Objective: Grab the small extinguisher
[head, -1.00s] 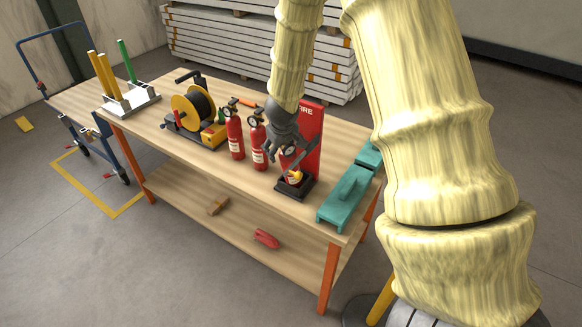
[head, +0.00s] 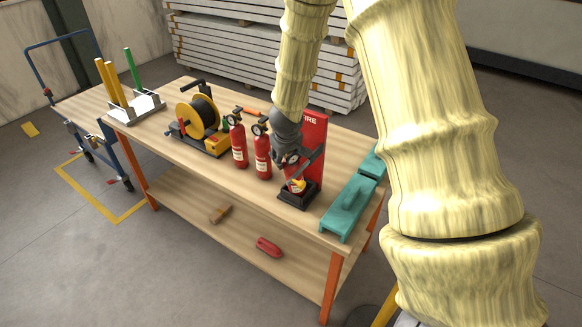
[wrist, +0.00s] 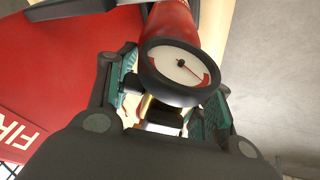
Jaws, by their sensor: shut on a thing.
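The small extinguisher (head: 298,186) is red with a yellow-and-white label. It stands in a black base in front of a red FIRE panel (head: 315,140), and its upper part is mostly hidden by my gripper (head: 288,161). In the wrist view its red body (wrist: 172,22) and round white gauge (wrist: 180,66) show between the fingers of my gripper (wrist: 165,100). My gripper is shut on its top, just below the gauge. The FIRE panel (wrist: 60,75) fills the left of the wrist view.
Two larger red extinguishers (head: 238,148) (head: 262,155) stand just left of my gripper. A yellow-and-black reel (head: 200,118) is farther left. A teal case (head: 346,208) lies at the right. A tray (head: 137,107) with yellow and green rods stands at the far left.

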